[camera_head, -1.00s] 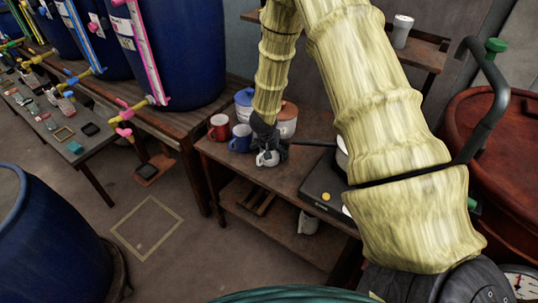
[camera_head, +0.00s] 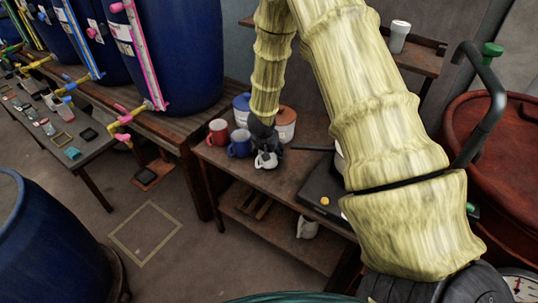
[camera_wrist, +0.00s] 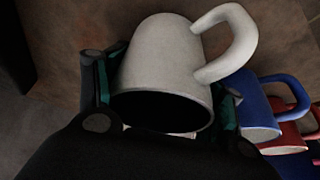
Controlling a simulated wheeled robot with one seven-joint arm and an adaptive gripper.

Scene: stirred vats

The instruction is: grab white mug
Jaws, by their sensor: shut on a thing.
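The white mug (camera_head: 266,161) is at the front edge of the wooden bench, below my gripper (camera_head: 264,146). In the wrist view the white mug (camera_wrist: 165,55) sits between the two fingers of my gripper (camera_wrist: 163,95). Its dark open rim faces the palm and its handle points to the upper right. The fingers are shut on its sides. I cannot tell whether its base touches the bench. A blue mug (camera_head: 240,143) and a red mug (camera_head: 217,132) stand beside it, to the left in the head view.
Lidded canisters (camera_head: 286,124) stand behind the mugs, close to my gripper. A dark hot plate (camera_head: 320,190) is on the bench to the right. A lower shelf (camera_head: 270,228) holds another pale vessel (camera_head: 307,226). Blue barrels (camera_head: 185,55) stand at upper left.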

